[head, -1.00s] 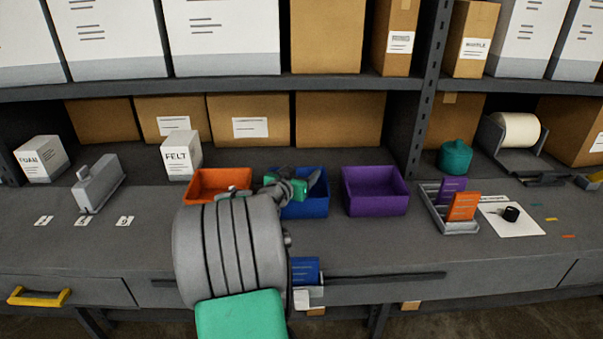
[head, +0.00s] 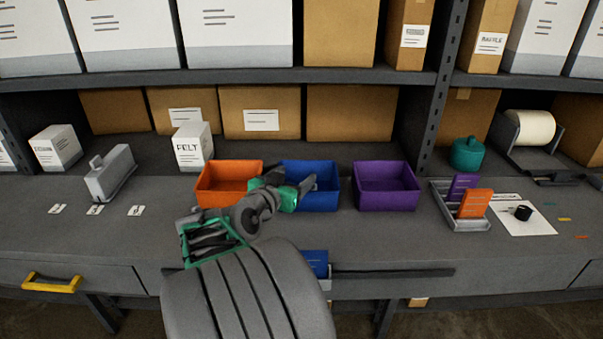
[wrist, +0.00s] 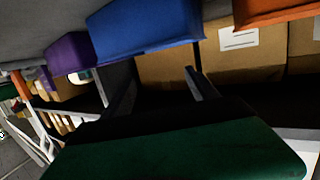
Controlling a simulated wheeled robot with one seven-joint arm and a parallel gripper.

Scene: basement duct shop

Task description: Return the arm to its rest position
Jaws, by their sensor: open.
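My gripper (head: 308,184) is at the end of my bent arm, in front of the blue bin (head: 322,202) in the head view. It hides part of that bin and the right edge of the orange bin (head: 215,195). In the wrist view my gripper (wrist: 160,78) shows two dark fingers apart, with nothing between them. That view is tilted, with the blue bin (wrist: 145,35) and purple bin (wrist: 68,54) along its top left. I cannot tell how far the fingers are from the blue bin.
The purple bin (head: 386,190) stands right of the blue one. A card rack (head: 452,212) with purple and orange cards is farther right. A FELT box (head: 192,148) stands behind the orange bin. A shelf (head: 250,80) runs above the bench.

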